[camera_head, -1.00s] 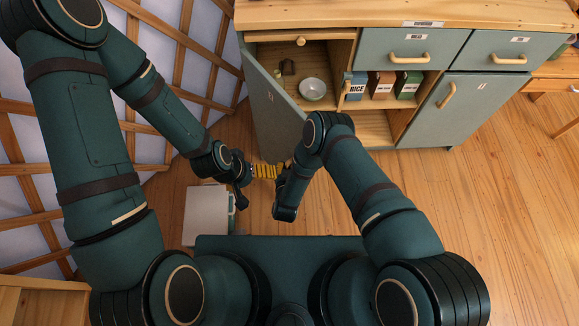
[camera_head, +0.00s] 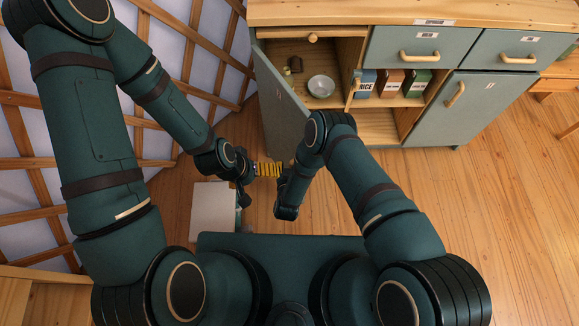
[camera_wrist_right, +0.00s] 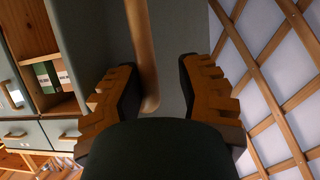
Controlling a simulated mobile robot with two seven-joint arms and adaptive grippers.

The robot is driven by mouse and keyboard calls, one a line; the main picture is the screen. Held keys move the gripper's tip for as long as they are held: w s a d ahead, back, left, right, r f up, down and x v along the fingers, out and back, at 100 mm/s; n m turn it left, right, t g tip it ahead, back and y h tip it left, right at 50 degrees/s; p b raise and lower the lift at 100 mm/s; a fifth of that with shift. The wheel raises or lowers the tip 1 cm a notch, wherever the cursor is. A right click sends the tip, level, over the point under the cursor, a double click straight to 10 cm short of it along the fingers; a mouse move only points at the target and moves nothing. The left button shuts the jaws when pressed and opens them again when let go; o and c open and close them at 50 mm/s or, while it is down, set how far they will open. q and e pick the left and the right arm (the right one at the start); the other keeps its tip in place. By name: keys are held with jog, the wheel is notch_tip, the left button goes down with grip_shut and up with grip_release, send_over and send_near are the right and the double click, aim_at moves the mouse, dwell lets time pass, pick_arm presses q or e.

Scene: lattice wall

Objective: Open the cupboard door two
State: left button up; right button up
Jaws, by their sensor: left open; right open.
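The blue-grey cupboard has a left door (camera_head: 279,100) standing open towards me, swung out to the left. The right door (camera_head: 455,112) is closed; it carries a small label that looks like two strokes and a wooden handle (camera_head: 455,95). In the right wrist view, my right gripper (camera_wrist_right: 158,85) is open, its ridged fingers either side of a wooden bar handle (camera_wrist_right: 141,45) on a grey door panel; contact cannot be told. In the head view my right arm hides that gripper. My left gripper (camera_head: 266,169), with yellow ridged pads, is open beside my right wrist, below the open door.
Two closed drawers (camera_head: 417,47) sit above. A lattice wall (camera_head: 60,130) is close on the left. A pale box (camera_head: 213,208) lies on the floor; the floor to the right is clear.

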jog(key=shift+o, duration=0.6)
jog(key=shift+w+r, duration=0.2)
jog(key=shift+w, duration=0.25)
jog(key=shift+s, duration=0.15)
jog(key=v, duration=0.7)
jog(key=shift+s, duration=0.35)
jog(key=shift+o, duration=0.2)
jog(key=shift+f, duration=0.1)
